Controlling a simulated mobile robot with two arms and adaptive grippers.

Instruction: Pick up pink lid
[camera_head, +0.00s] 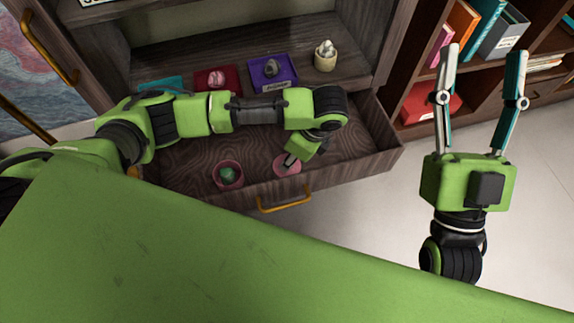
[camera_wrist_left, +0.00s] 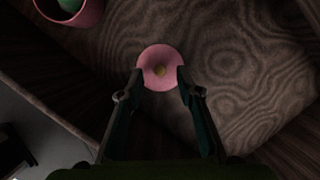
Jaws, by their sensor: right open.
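The pink lid (camera_head: 284,170) lies in the open drawer near its front wall. In the left wrist view the lid (camera_wrist_left: 160,60) is round with a small yellowish knob. My left gripper (camera_wrist_left: 160,74) is over the lid with its fingers apart, one at each side edge of it. I cannot tell whether they touch it. In the head view my left gripper (camera_head: 291,160) is mostly hidden behind its own wrist. My right gripper (camera_head: 487,52) is open and empty, raised at the right over the floor.
A pink pot (camera_head: 228,176) with something green inside stands left of the lid in the drawer (camera_head: 355,145). Above are red (camera_head: 232,78) and purple (camera_head: 284,84) trays with stones and a cream cup (camera_head: 325,60). A bookshelf (camera_head: 490,84) stands at the right.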

